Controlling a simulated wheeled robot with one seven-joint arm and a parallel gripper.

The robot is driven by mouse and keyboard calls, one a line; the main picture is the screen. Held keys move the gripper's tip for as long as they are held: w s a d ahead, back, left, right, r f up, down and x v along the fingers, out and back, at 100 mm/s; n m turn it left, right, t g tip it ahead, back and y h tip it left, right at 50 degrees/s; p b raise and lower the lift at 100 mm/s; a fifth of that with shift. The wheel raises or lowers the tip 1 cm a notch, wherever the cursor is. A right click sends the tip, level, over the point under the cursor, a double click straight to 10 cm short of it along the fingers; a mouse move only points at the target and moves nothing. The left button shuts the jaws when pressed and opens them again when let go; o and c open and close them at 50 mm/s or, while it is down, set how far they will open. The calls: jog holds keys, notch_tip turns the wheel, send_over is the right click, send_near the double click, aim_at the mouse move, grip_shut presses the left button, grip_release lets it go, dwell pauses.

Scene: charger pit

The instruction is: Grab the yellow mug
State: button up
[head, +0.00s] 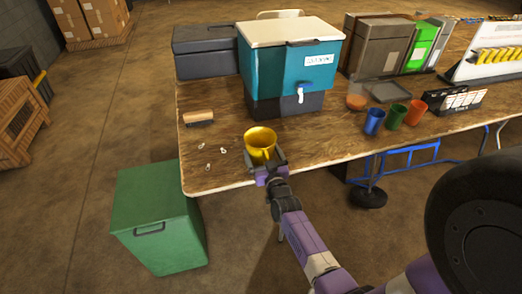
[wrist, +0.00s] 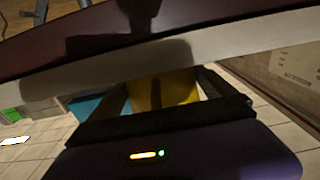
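The yellow mug (head: 260,141) stands near the front edge of the brown table (head: 215,165) in the head view, with its open top visible. My gripper (head: 267,164) is at the mug's near side, with its fingers spread apart. In the wrist view the mug (wrist: 165,90) shows as a yellow patch between the two dark fingers of my gripper (wrist: 163,88). Contact between the fingers and the mug cannot be made out. The lower part of the mug is partly hidden by the gripper.
Behind the mug stands a teal cooler (head: 290,65) with a white tap. Blue (head: 374,121), green (head: 397,117) and red (head: 415,112) cups stand to the right. A brown block (head: 199,118) and several small pale items lie left. A green bin (head: 155,215) stands on the floor.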

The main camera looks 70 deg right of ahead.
jog(key=c, duration=0.5)
jog(key=shift+r, duration=0.15)
notch_tip(320, 180, up, 20)
jog(key=p, duration=1.3)
